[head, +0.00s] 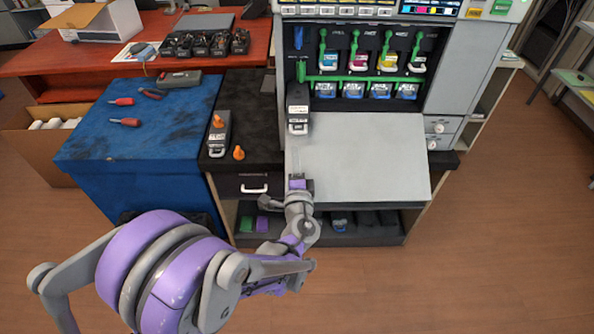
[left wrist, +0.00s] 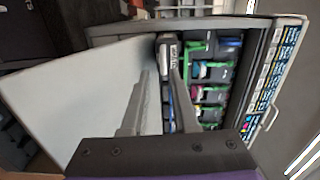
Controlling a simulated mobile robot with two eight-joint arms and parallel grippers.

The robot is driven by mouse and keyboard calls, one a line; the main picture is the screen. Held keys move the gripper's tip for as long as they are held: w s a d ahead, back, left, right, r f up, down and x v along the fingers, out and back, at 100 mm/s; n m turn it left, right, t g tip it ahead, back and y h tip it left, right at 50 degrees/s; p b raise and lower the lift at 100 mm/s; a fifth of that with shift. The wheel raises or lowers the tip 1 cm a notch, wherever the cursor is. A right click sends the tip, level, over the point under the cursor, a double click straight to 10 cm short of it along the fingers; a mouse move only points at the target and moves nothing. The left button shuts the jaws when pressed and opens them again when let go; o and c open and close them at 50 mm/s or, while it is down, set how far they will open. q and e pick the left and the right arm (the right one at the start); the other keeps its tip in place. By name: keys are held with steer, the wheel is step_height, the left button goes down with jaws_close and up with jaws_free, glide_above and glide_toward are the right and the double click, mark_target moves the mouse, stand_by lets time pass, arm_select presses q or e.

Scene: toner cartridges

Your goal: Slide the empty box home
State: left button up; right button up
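A dark box with a pale label (head: 298,112) sticks out of the left slot of the open printer (head: 456,75), above the lowered door (head: 356,165). In the left wrist view the box (left wrist: 168,48) lies just beyond my fingertips. My left gripper (head: 297,181) is over the door's left part, in front of the box and pointing at it. In the left wrist view its fingers (left wrist: 160,74) are apart with nothing between them, and no contact with the box shows. A similar box with an orange cap (head: 219,133) stands on the black cabinet. My right gripper is out of view.
Green levers (head: 352,78) and coloured cartridges fill the printer bay right of the box. A loose orange cap (head: 239,153) is on the black cabinet (head: 262,115). Red-handled tools (head: 125,122) lie on the blue cabinet (head: 95,148). The lowered door's surface is clear.

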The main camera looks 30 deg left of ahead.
mark_target(299, 133)
arm_select(q)
steer(key=shift+m+t+h, duration=0.3)
steer(key=shift+m, duration=0.1)
steer(key=x, duration=0.6)
steer(key=p+x, duration=0.1)
steer(key=x, duration=0.2)
steer(key=shift+w+d+r, duration=0.2)
steer(key=shift+w, duration=0.25)
jaws_close()
stand_by(1.0)
